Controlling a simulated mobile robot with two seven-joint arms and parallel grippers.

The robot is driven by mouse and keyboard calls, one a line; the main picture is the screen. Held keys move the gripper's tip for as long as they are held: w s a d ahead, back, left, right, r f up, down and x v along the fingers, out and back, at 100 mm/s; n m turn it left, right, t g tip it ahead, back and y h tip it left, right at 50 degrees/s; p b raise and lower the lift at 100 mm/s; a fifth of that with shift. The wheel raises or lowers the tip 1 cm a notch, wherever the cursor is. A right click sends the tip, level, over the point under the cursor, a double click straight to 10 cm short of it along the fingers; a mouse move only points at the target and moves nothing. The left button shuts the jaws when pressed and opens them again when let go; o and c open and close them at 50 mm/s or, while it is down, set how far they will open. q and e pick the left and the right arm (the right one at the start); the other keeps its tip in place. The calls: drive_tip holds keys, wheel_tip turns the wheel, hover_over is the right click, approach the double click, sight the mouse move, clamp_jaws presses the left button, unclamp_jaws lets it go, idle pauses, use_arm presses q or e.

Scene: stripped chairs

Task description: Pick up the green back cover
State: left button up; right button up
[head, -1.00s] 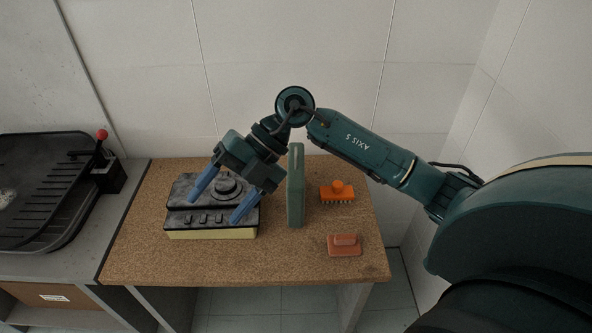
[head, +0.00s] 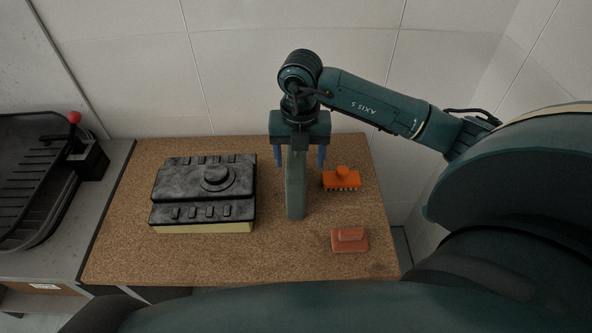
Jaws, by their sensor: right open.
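The green back cover (head: 296,190) stands upright on its narrow edge on the cork-topped table (head: 240,265), right of the table's middle. My right gripper (head: 299,157) points down over the far end of the cover. Its blue fingers are spread, one on each side of the cover, with gaps visible between them and it. The gripper body hides the cover's upper far part. Whether the palm touches the cover cannot be told. My left gripper is not in view.
A black and yellow moulded unit (head: 203,195) lies on the table to the left. An orange brush (head: 341,179) stands close right of the cover, and a reddish block (head: 349,240) lies nearer. A black tray with a red-knobbed lever (head: 74,118) is far left. A tiled wall stands behind.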

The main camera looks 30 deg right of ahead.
sight(296, 169)
drive_tip(key=f, duration=0.5)
drive_tip(key=shift+w+a+f, duration=0.15)
drive_tip(key=shift+a+f, duration=0.15)
drive_tip(key=shift+a, duration=0.05)
drive_tip(key=c, duration=1.4)
